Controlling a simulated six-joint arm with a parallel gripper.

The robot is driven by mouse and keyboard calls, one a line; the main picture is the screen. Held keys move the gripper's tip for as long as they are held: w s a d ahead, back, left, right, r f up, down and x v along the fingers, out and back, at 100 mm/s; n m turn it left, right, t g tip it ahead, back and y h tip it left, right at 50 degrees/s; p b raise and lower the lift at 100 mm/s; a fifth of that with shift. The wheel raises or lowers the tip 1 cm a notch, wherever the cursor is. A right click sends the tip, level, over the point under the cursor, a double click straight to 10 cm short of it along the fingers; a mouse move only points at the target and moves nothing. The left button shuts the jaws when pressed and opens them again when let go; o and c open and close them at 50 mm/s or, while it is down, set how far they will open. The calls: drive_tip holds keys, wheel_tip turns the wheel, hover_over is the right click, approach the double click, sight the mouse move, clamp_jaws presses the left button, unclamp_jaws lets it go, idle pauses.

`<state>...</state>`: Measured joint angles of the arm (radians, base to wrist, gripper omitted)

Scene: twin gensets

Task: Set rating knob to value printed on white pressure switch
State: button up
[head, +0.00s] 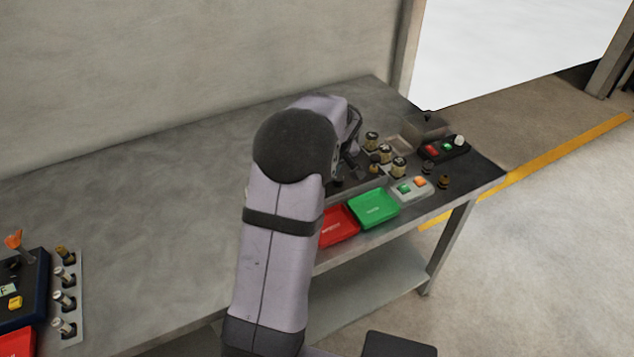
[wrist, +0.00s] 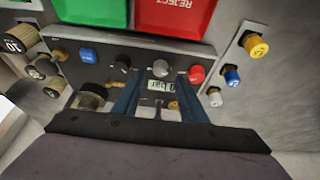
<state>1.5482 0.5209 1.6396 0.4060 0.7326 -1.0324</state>
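In the wrist view my gripper (wrist: 159,80) has its two dark blue fingers apart over the test panel, with nothing clearly held between them. A small display (wrist: 160,85) reading in bar shows between the fingers. A silver knob (wrist: 160,68) sits just beyond the fingertips, and a black knob (wrist: 122,63) is left of it. I cannot tell which is the rating knob. A white-capped part (wrist: 214,97), possibly the white pressure switch, sits in a rack on the right; its printed value is unreadable. In the head view my arm hides much of the panel.
The panel also has a blue button (wrist: 88,54) and a red button (wrist: 196,74). Yellow (wrist: 256,46) and blue (wrist: 232,77) parts share the rack. Green (head: 373,208) and red (head: 337,226) trays lie at the table's front edge. The middle of the table (head: 170,190) is clear.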

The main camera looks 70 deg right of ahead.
drive_tip(key=shift+p+x, duration=0.6)
drive_tip(key=shift+x, duration=1.6)
clamp_jaws()
